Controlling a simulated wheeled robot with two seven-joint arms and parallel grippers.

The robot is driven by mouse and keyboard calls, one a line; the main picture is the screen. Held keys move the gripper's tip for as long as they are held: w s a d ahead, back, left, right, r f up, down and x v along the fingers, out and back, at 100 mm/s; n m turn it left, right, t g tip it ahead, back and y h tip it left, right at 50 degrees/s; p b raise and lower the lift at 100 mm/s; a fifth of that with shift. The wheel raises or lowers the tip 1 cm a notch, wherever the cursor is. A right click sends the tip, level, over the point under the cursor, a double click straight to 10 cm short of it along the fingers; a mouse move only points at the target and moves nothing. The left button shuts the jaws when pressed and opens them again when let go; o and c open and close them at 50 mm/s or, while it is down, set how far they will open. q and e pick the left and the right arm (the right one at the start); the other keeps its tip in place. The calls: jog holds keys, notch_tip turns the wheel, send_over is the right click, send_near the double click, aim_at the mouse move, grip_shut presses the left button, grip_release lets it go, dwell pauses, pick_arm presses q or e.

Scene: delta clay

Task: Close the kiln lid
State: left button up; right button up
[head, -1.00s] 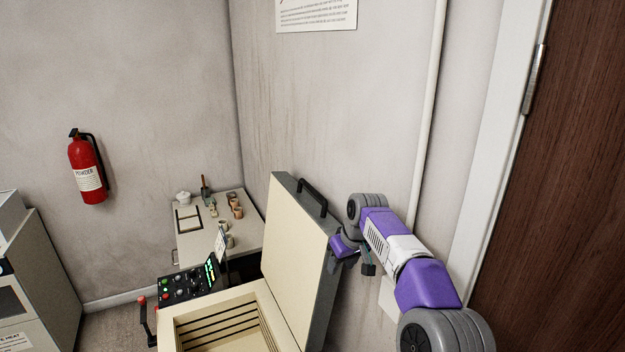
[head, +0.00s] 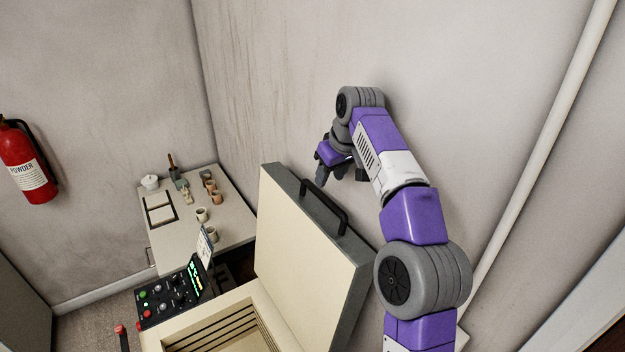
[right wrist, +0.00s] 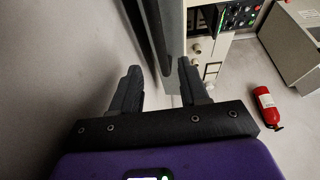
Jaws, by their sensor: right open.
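The kiln lid (head: 307,245) stands raised, its cream inner face toward the kiln's open chamber (head: 228,335). My right gripper (head: 338,175) is open, just beyond and above the lid's top edge near the handle, on the wall side. No contact with the lid is visible. In the right wrist view the open fingers (right wrist: 160,90) have nothing between them, and the dark lid edge (right wrist: 158,40) is close ahead. My left gripper is not in view.
The kiln control panel (head: 172,297) is left of the chamber. A side table (head: 170,237) with pots and cups stands behind it. The bare wall (head: 290,90) is close behind the lid and my right arm. A red fire extinguisher (head: 27,165) hangs at the left.

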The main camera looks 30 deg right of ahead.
aim_at(324, 196)
jog(key=shift+s+f, duration=0.3)
jog(key=shift+f, duration=0.05)
jog(key=shift+b+x, duration=0.65)
jog(key=shift+x, duration=2.5)
grip_shut()
